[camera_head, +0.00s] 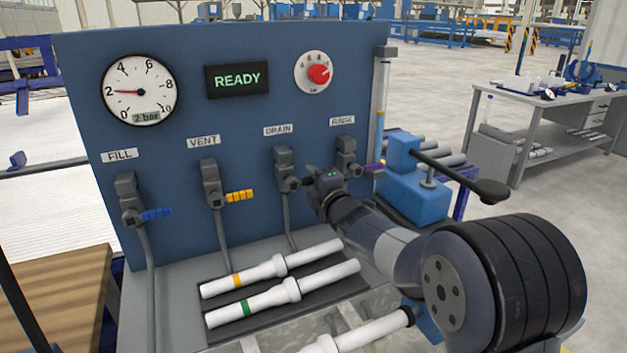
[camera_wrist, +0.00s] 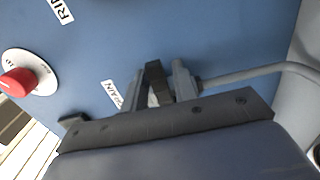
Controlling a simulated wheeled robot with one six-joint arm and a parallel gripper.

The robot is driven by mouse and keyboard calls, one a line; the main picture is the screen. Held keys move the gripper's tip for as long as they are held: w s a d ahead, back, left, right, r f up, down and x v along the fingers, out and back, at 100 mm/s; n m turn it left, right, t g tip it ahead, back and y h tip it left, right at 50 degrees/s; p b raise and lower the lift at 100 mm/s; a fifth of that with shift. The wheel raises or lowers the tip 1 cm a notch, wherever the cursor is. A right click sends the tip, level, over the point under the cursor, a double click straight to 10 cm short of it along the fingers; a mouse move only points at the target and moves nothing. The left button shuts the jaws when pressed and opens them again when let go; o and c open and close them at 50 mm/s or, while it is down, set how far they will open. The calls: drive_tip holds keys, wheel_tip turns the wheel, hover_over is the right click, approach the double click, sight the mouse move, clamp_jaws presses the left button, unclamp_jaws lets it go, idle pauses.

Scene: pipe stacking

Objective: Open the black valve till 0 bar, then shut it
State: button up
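The valve under the DRAIN label (camera_head: 284,168) has a dark body on the blue panel. Its handle is largely hidden by my gripper (camera_head: 314,184), which is right at its right side. In the wrist view my gripper's two grey fingers (camera_wrist: 158,88) stand on either side of a dark piece (camera_wrist: 154,72), beside the DRAIN label. I cannot tell whether they grip it or only surround it. The round gauge (camera_head: 139,91) has its red needle near 2, and its readout says 2 bar. The display (camera_head: 237,80) reads READY.
The FILL valve's blue handle (camera_head: 156,214), the VENT valve's yellow handle (camera_head: 239,196) and the RINSE valve's purple handle (camera_head: 373,168) are nearby. A red knob (camera_head: 319,74) is above. White pipes (camera_head: 272,269) lie below, and a blue vise (camera_head: 413,190) stands at right.

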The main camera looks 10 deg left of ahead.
clamp_jaws()
